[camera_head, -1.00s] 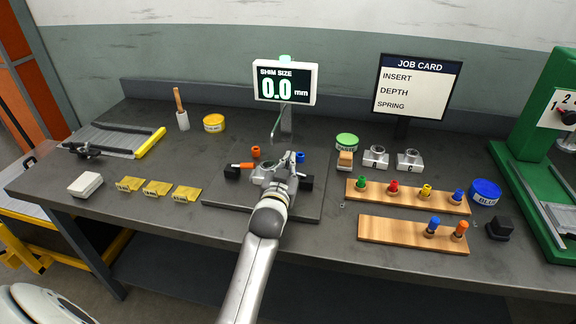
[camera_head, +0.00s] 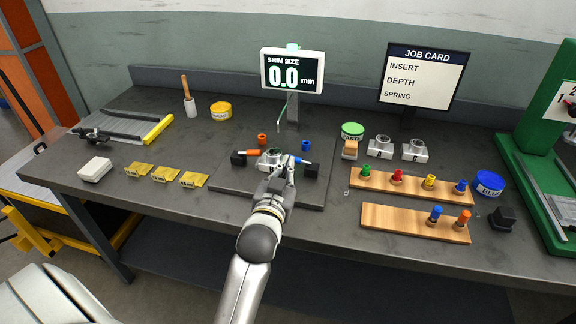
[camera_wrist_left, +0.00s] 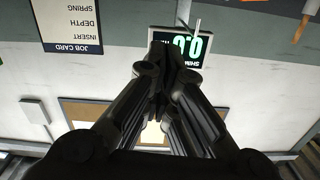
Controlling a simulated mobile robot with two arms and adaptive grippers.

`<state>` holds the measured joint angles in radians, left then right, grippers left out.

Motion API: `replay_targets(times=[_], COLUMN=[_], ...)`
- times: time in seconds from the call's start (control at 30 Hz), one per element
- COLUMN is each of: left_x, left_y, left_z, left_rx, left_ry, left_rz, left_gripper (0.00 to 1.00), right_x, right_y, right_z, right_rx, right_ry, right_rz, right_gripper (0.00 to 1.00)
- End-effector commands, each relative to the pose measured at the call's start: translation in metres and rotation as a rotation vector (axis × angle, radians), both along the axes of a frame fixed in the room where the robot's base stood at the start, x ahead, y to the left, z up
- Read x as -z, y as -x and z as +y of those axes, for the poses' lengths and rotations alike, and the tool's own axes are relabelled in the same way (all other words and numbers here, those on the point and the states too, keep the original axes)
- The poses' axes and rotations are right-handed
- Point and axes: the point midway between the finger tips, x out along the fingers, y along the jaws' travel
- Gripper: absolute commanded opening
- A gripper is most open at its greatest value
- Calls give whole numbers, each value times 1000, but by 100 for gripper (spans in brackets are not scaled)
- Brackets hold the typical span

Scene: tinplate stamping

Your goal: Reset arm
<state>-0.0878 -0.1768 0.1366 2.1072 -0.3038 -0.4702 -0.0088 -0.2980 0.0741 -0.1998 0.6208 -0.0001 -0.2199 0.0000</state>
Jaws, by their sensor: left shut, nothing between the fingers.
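My left gripper (camera_head: 287,172) is in front of the measuring fixture in the middle of the bench. Its fingers are closed together with nothing between them, as the left wrist view (camera_wrist_left: 170,52) also shows. The fixture's dark base plate (camera_head: 230,184) carries a silver ring-shaped part (camera_head: 268,158), partly hidden by my gripper. An orange-tipped pin (camera_head: 254,153) and a blue-tipped pin (camera_head: 299,160) point at it from either side. I cannot tell whether my fingers touch the fixture. My right gripper is not in view.
Behind the fixture stands a display (camera_head: 291,71) reading 0.0 mm. A job card (camera_head: 423,76) stands to its right. Wooden racks (camera_head: 385,216) with coloured plugs lie at the right, before a green press (camera_head: 537,140). Yellow shims (camera_head: 165,174) lie left of the fixture.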

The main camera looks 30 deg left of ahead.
Motion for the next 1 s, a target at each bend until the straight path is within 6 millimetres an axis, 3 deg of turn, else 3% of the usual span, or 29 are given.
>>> replay_targets(times=[0.57,0.77,1.0], left_x=[6,57,126], left_y=[4,38,116], left_z=[-1,-15,-44], left_rx=[5,51,137], left_ry=[6,46,103], left_rz=[25,243,603], left_gripper=[0,0,0], right_x=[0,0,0], right_y=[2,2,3], right_z=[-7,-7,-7], right_rx=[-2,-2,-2], right_ry=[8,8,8], right_rz=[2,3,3], right_gripper=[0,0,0])
